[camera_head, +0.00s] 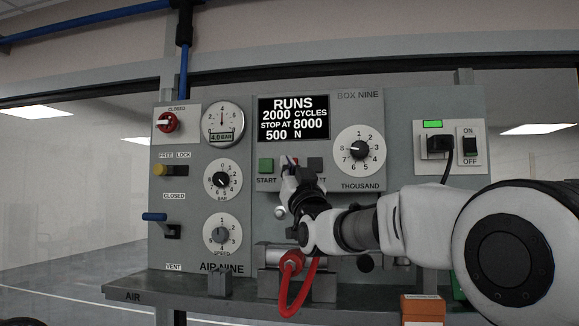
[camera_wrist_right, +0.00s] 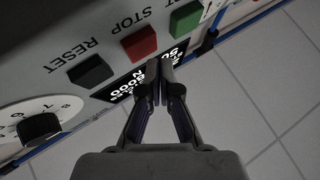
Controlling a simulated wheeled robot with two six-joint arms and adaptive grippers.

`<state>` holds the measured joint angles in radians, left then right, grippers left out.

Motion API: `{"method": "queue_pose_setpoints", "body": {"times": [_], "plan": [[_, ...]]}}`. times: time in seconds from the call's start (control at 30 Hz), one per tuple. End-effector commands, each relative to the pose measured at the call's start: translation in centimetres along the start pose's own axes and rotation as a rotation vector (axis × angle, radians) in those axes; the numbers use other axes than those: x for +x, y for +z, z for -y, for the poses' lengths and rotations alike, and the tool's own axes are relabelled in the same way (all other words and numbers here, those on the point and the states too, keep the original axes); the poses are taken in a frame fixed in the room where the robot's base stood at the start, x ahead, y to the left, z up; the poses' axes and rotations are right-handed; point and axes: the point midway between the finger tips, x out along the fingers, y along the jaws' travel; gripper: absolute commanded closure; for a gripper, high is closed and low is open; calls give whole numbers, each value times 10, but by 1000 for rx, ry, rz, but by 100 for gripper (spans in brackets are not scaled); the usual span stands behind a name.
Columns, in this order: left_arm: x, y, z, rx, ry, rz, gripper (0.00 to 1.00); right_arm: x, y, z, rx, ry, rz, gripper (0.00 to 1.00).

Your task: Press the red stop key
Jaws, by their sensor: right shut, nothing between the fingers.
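The red stop key (camera_wrist_right: 140,43) shows in the wrist view between the green start key (camera_wrist_right: 185,18) and the black reset key (camera_wrist_right: 90,70). My right gripper (camera_wrist_right: 160,68) is shut and empty. Its fingertips appear just below the red key in that view; I cannot tell if they touch the panel. In the head view the right gripper (camera_head: 288,167) is in front of the key row and hides most of the red key. The green start key (camera_head: 266,165) shows to its left, the dark reset key (camera_head: 315,164) to its right. My left gripper is not in view.
The display (camera_head: 293,119) sits above the keys and reads RUNS, 2000 cycles, stop at 8000. A thousand dial (camera_head: 359,149) is to the right. AIR NINE panel knobs and levers are to the left. A red hose (camera_head: 286,301) hangs below; an orange box (camera_head: 423,309) is lower right.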

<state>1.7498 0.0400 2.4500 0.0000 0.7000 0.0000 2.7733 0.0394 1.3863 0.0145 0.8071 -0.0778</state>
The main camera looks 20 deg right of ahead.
Motion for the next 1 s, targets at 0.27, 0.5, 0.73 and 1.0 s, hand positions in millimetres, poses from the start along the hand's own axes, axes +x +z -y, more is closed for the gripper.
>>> {"method": "queue_pose_setpoints", "body": {"times": [0.27, 0.5, 0.73, 1.0], "plan": [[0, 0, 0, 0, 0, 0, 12, 0, 0, 0, 0, 0, 0, 100], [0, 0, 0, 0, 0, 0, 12, 0, 0, 0, 0, 0, 0, 100], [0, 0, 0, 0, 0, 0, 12, 1, 0, -1, 0, 0, 0, 100], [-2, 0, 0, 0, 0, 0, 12, 6, 4, -4, -1, -1, 0, 100]]}}
